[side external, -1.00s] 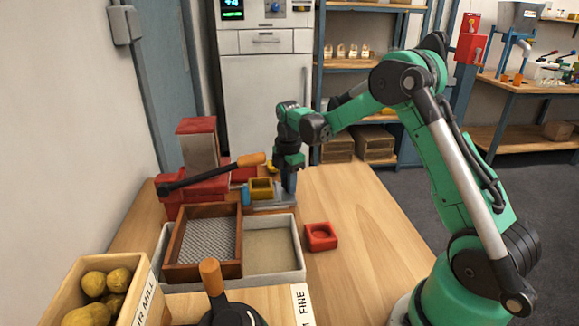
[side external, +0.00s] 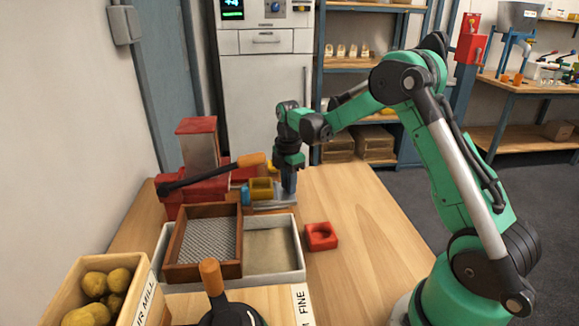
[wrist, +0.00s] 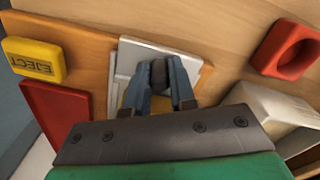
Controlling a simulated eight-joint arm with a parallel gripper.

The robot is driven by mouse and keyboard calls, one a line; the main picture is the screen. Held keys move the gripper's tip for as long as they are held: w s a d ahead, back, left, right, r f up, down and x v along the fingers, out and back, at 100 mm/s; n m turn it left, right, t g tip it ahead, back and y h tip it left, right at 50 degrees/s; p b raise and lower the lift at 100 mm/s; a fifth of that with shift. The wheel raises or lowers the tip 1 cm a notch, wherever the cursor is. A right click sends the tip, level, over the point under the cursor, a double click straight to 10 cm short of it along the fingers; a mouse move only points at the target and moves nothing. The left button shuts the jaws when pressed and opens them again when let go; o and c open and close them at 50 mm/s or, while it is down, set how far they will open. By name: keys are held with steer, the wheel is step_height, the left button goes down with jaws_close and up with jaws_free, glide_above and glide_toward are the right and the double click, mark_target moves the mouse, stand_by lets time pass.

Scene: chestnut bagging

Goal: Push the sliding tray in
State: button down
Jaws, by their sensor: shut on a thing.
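The sliding tray is a flat pale grey plate (side external: 272,204) at the foot of the red press; it also shows in the wrist view (wrist: 131,58). A yellow block (side external: 262,189) and a blue piece (side external: 244,196) sit at its left part. My gripper (side external: 289,190) points down at the tray's right end. In the wrist view its blue-grey fingers (wrist: 160,78) are shut on a dark knob (wrist: 159,72) at the tray. The fingers and palm hide much of the tray and most of the yellow block there.
The red press (side external: 196,186) with its black lever stands left of the tray. A wooden sieve (side external: 207,270) and a pale bin (side external: 298,240) lie in front. A red dish (side external: 321,236) is at right. A yellow EJECT button (wrist: 35,60) is near. The table's right side is clear.

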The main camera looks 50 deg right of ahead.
mark_target(258, 183)
steer(key=w+a, duration=0.5)
steer(key=c, duration=1)
jaws_free()
steer(key=shift+r, duration=2.85)
steer(key=shift+o, duration=0.2)
